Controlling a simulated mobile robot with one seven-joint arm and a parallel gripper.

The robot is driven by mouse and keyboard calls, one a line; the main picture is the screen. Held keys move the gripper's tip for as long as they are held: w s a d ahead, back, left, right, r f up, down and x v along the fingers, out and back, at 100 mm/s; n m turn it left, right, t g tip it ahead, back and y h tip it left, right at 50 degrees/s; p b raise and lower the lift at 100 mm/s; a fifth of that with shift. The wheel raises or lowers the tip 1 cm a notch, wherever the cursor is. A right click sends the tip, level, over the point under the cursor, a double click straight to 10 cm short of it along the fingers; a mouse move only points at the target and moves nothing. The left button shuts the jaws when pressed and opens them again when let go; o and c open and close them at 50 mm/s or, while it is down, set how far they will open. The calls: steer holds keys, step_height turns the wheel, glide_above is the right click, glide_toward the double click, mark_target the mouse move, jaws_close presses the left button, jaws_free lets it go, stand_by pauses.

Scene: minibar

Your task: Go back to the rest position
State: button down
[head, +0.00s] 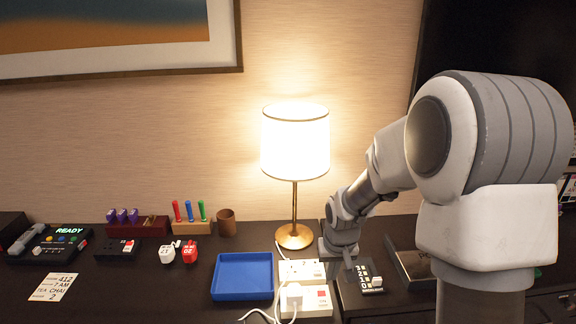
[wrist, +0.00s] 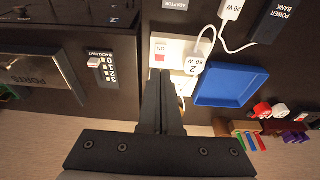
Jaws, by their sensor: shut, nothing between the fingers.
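My gripper (head: 348,262) is at the right of the counter in the head view, pointing down by the backlight slider panel (head: 365,277). In the wrist view its two dark fingers (wrist: 160,78) lie together, shut with nothing between them. The backlight panel (wrist: 103,66) shows there with a white slider knob, beside the fingers and apart from them in the picture. I cannot tell the height of the fingertips above the counter. My arm hides part of the counter at the right.
A lit lamp (head: 295,150) stands left of my arm. A white power strip (head: 303,270) with plugs and cables, and an empty blue tray (head: 243,277), lie left of my gripper. A ports panel (wrist: 38,75) is on the other side. Markers (head: 190,211) and a brown cup (head: 226,222) stand farther left.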

steer(key=s+r+t, duration=0.1)
steer(key=s+r, duration=0.9)
steer(key=r, duration=0.4)
steer(key=s+r+t, duration=0.1)
steer(key=s+r, duration=0.2)
steer(key=s, duration=0.3)
steer(key=s+r, duration=0.3)
steer(key=s, duration=0.4)
steer(key=shift+s+d+t, duration=0.15)
steer(key=shift+s+t, duration=0.05)
steer(key=shift+t, duration=0.2)
